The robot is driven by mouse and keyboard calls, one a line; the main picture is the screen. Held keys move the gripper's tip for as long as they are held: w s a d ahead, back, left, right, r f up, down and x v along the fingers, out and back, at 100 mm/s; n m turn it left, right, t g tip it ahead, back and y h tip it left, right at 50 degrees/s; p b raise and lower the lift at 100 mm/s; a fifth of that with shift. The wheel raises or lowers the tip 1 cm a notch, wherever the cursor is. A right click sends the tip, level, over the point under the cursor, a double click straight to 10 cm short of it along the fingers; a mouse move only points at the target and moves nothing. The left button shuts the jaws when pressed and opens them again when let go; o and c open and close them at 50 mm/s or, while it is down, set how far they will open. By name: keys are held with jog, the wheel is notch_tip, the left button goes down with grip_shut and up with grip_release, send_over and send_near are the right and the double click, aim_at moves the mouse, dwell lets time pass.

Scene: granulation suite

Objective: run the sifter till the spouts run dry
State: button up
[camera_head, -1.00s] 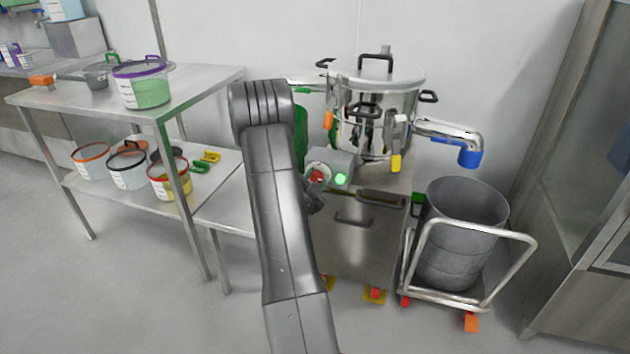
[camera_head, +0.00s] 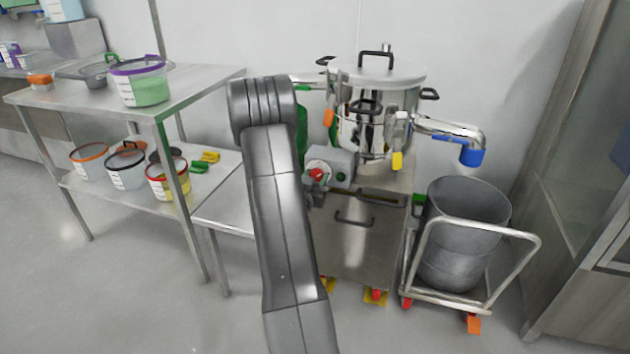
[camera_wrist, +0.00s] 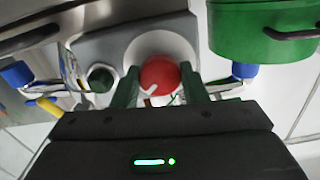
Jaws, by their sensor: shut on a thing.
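The steel sifter (camera_head: 376,75) stands on a steel cabinet with its lid on. Its right spout (camera_head: 450,128) ends in a blue sleeve (camera_head: 471,156) above a grey drum (camera_head: 466,200); no falling powder shows there. The left spout (camera_head: 306,82) is partly hidden by my arm. The control box (camera_head: 342,160) on the cabinet carries a red knob (camera_head: 317,174) and a green lamp, now dark (camera_wrist: 101,77). In the wrist view, my gripper (camera_wrist: 160,84) has its green fingers on either side of the red knob (camera_wrist: 159,74), shut on it.
A green container (camera_wrist: 262,30) stands beside the cabinet, partly behind my arm in the head view. The drum sits on a wheeled trolley (camera_head: 478,226) at the right. A steel table (camera_head: 200,85) with tubs stands at the left. Open floor lies in front.

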jog(key=n, duration=0.5)
jog(key=shift+n, duration=0.3)
jog(key=shift+n+p, duration=0.75)
jog(key=shift+n, duration=1.45)
jog(key=o, duration=1)
jog(key=shift+c, duration=0.2)
jog(key=p+v, duration=0.1)
jog(key=v, duration=1.2)
jog(key=shift+s, duration=0.35)
jog(key=shift+a, duration=0.1)
